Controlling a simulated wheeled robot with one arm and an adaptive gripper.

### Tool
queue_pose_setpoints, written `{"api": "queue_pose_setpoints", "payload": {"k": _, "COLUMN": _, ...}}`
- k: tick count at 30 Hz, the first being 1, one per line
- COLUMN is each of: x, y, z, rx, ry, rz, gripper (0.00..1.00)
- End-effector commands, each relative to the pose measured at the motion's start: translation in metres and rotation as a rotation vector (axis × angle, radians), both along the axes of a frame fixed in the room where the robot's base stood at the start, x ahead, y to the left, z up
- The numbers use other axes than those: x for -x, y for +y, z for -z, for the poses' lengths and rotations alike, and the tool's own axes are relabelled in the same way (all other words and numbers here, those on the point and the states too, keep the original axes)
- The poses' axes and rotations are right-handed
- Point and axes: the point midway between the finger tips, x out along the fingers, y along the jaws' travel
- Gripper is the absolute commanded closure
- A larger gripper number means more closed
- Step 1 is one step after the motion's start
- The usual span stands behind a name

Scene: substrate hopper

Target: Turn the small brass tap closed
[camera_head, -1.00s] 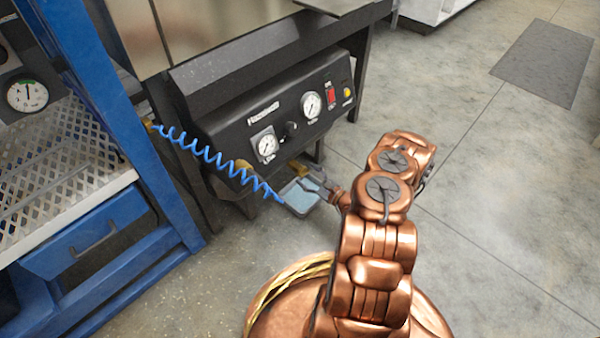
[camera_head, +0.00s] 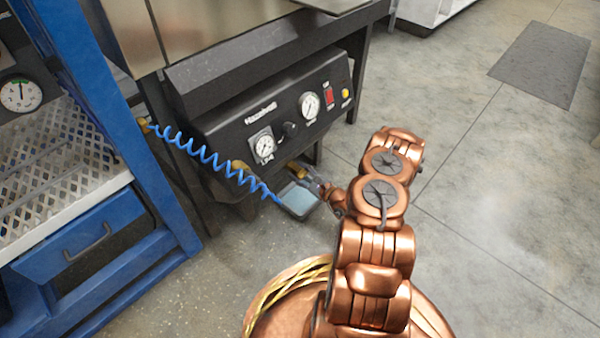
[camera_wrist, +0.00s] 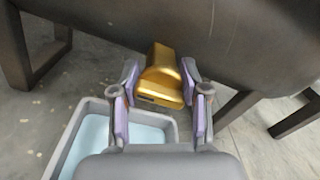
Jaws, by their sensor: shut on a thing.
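The small brass tap (camera_wrist: 163,72) sits under the rounded dark tank in the wrist view, its blocky gold body between my two fingers. In the head view the tap (camera_head: 293,168) shows as a small yellow patch beneath the black gauge panel. My gripper (camera_wrist: 159,82) is shut on the tap, with a lilac pad at each side of it. In the head view my gripper (camera_head: 310,180) reaches in from the right, partly hidden by my copper arm. The tap's far side and stem are hidden.
A grey tray (camera_wrist: 71,143) with pale blue liquid sits on the floor below the tap. A coiled blue hose (camera_head: 205,156) hangs to the left. The black panel (camera_head: 235,128) with gauges is just above. Dark legs flank the tap; open floor lies right.

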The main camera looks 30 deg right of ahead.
Motion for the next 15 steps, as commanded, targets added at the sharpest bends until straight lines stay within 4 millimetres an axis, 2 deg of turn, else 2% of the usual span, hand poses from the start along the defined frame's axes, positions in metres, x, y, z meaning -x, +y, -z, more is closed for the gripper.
{"api": "queue_pose_setpoints", "payload": {"k": 1, "x": 0.0001, "y": 0.0003, "z": 0.0001, "rx": 0.000, "ry": 0.000, "rz": -0.001, "gripper": 0.75}}
{"api": "queue_pose_setpoints", "payload": {"k": 6, "x": 0.0002, "y": 0.0004, "z": 0.0002, "rx": -0.001, "ry": 0.001, "rz": -0.001, "gripper": 0.90}}
{"api": "queue_pose_setpoints", "payload": {"k": 15, "x": 0.0005, "y": 0.0003, "z": 0.0002, "rx": -0.029, "ry": 0.008, "rz": 0.000, "gripper": 0.90}}
